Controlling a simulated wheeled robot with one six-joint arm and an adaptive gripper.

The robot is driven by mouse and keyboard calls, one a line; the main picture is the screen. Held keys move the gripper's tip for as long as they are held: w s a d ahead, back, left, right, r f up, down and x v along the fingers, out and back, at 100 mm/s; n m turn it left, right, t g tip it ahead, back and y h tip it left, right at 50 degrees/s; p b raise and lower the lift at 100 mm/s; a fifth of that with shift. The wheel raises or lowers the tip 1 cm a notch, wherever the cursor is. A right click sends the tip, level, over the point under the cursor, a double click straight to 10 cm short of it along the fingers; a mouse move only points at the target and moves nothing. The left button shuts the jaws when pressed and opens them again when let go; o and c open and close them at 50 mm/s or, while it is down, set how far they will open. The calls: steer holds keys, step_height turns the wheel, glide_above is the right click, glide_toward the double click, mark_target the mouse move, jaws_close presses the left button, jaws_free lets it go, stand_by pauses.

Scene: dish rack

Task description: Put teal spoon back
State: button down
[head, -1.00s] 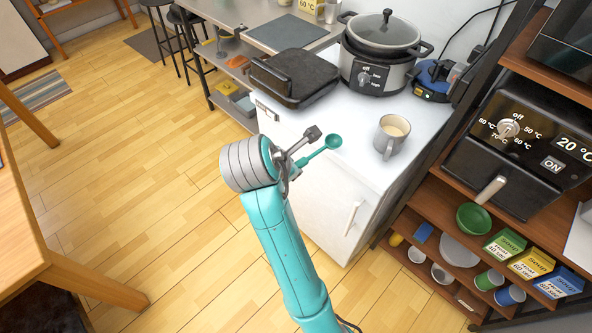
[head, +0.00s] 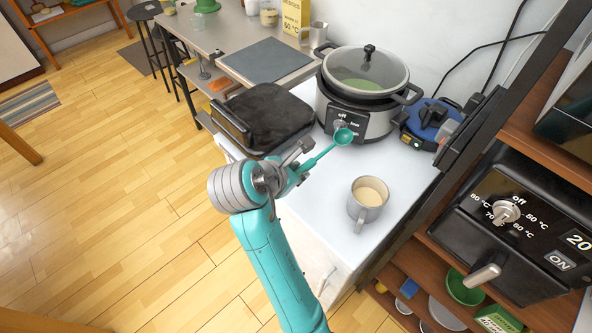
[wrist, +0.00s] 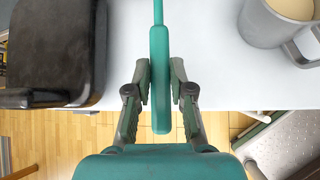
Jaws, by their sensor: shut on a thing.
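The teal spoon (head: 344,136) is held by my gripper (head: 298,165) over the white counter (head: 316,204). In the head view its bowl points up and right and overlaps the front of the slow cooker. I cannot tell whether the bowl touches anything. In the wrist view the handle of the teal spoon (wrist: 159,60) runs straight ahead between the two fingers of my gripper (wrist: 160,85), which are shut on it. The bowl is outside the wrist view.
A slow cooker (head: 378,122) with a glass lid stands at the back. A black grill (head: 264,118) is left of the spoon. A grey mug (head: 366,205) stands to the right, near a blue device (head: 428,118). Counter between grill and mug is clear.

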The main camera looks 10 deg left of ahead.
stand_by(0.3)
steer(key=shift+f, duration=3.25)
steer(key=c, duration=1.3)
jaws_free()
steer(key=shift+c, duration=0.2)
steer(key=shift+o, duration=0.3)
steer(key=o, duration=0.5)
steer(key=shift+s, duration=0.1)
